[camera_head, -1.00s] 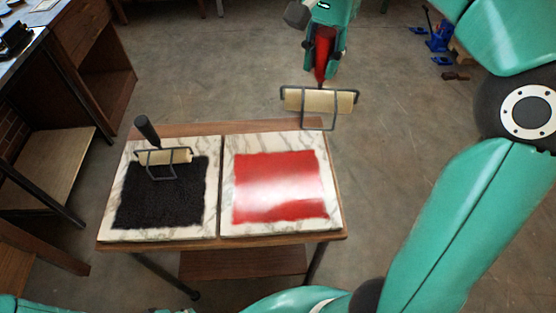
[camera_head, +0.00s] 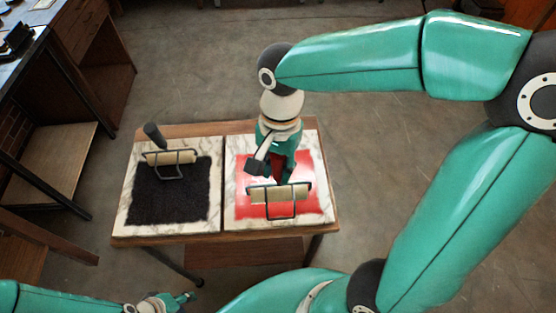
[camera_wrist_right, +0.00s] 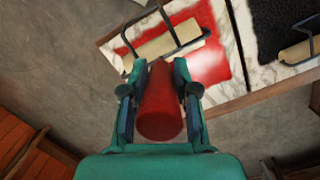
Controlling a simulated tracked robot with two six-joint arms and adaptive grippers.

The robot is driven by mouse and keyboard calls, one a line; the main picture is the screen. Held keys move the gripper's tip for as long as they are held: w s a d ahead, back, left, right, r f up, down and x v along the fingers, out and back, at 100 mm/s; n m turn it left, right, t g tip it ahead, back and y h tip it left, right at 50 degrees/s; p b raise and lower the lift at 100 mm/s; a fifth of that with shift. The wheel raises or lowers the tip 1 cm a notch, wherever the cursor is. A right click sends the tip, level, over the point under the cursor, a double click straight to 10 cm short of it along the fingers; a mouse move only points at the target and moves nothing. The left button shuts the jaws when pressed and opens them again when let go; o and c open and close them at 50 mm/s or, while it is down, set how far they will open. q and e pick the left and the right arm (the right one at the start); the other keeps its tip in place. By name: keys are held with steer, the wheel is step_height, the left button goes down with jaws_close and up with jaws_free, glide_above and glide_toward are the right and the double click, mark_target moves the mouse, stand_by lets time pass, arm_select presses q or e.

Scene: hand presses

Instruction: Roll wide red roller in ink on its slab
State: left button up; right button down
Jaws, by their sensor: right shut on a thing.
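The wide roller (camera_head: 280,194) has a pale cylinder, a dark wire frame and a red handle (camera_wrist_right: 160,105). My right gripper (camera_head: 272,170) is shut on that handle. The roller is over the red ink (camera_head: 303,171) on the right marble slab (camera_head: 317,153). I cannot tell whether the cylinder touches the ink; it looks pale. In the right wrist view the cylinder (camera_wrist_right: 168,43) lies across the red patch, ahead of the fingers. My left gripper (camera_head: 175,301) is low at the bottom left, away from the table; its opening is unclear.
A second roller (camera_head: 169,157) with a black handle rests at the back of the left slab (camera_head: 128,185), by its black ink (camera_head: 175,198). Both slabs lie on a small wooden table (camera_head: 222,236). A workbench (camera_head: 45,165) stands to the left. Open floor surrounds the table.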

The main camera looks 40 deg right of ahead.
mark_target(277, 182)
steer(key=shift+s+a+f+b, duration=0.1)
steer(key=shift+f+b, duration=2.05)
steer(key=shift+f, duration=0.6)
steer(key=shift+f+b, duration=0.3)
